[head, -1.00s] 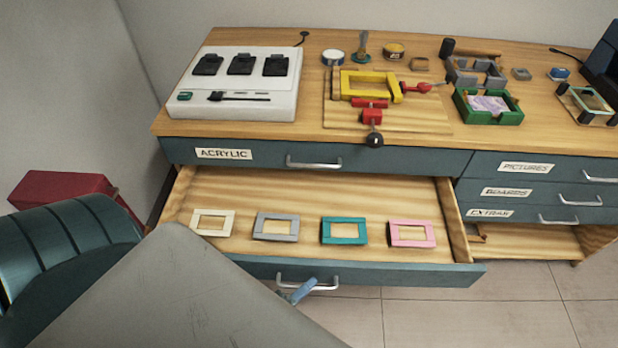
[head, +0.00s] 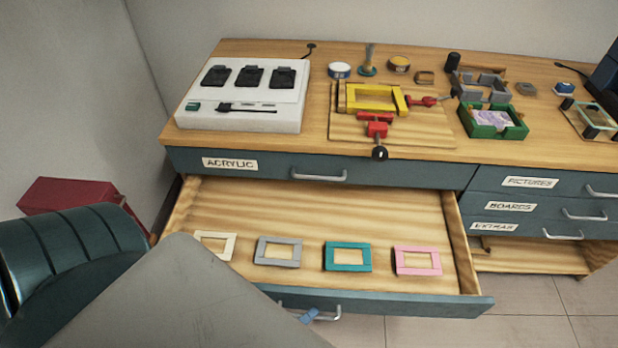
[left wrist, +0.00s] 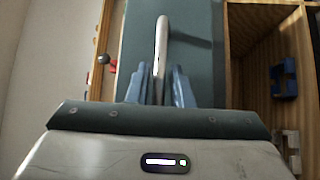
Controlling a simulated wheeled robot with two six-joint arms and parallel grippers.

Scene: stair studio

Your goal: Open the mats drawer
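The mats drawer (head: 400,302) is pulled well out below the drawer labelled ACRYLIC. Four mats lie flat in a row inside it: cream (head: 216,244), grey (head: 278,251), teal (head: 347,257) and pink (head: 417,261). My grey forearm covers the left part of its front, so no label shows there. My left gripper (head: 308,317) is at the drawer's metal handle (head: 332,313). In the left wrist view, the blue fingers (left wrist: 160,88) stand on both sides of the handle (left wrist: 161,45), closed close around it. My right gripper is in neither view.
The ACRYLIC drawer (head: 400,175) above is shut, as are the PICTURES (head: 545,183), BOARDS (head: 530,208) and EXTRAS (head: 520,231) drawers. The worktop (head: 320,135) holds tools and trays. A red box (head: 75,192) stands at the left. Tiled floor is clear at the lower right.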

